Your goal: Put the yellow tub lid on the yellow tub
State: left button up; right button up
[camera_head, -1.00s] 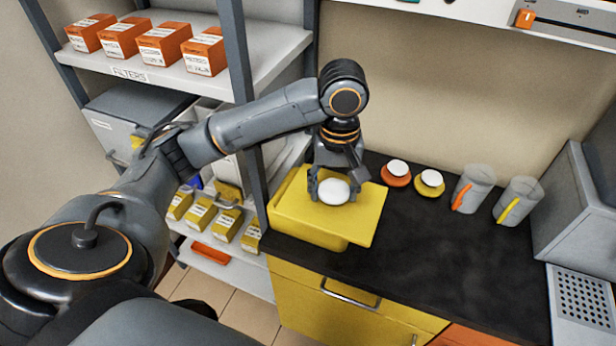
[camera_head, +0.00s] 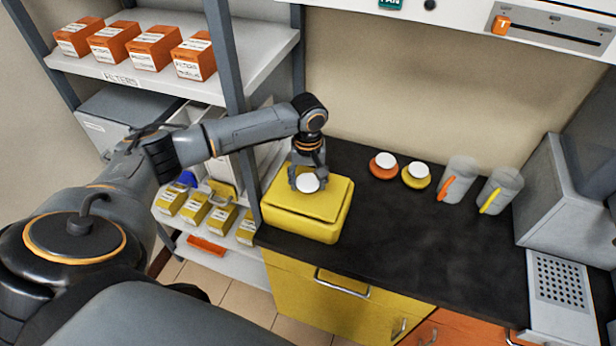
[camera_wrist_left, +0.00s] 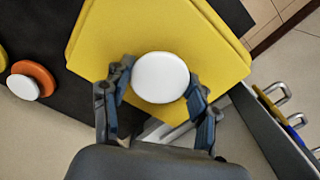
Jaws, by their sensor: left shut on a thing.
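The yellow tub (camera_head: 318,231) stands on the black bench top at its left end. The yellow tub lid (camera_head: 330,192) lies over the tub's top and looks roughly lined up with it; whether it is fully seated I cannot tell. The lid also fills the upper middle of the left wrist view (camera_wrist_left: 160,28). Its white round knob (camera_head: 308,183) is between the fingers of my left gripper (camera_head: 307,180), which is shut on it from above. The knob shows in the left wrist view (camera_wrist_left: 160,77) with a finger on each side. My right gripper is not in view.
Small orange (camera_head: 384,166) and yellow (camera_head: 416,176) lids with white knobs lie right of the tub. Two clear jugs (camera_head: 458,180) stand farther right, before a grey machine (camera_head: 570,195). A shelf post (camera_head: 228,70) is close on the left. The bench's middle is clear.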

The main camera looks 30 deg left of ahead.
aim_at(308, 182)
pick_arm(q)
jog(key=shift+f, duration=0.15)
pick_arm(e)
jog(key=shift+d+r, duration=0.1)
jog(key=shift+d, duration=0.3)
pick_arm(q)
jog(key=o, duration=1.2)
notch_tip(308, 182, up, 12)
jog(key=b, duration=0.3)
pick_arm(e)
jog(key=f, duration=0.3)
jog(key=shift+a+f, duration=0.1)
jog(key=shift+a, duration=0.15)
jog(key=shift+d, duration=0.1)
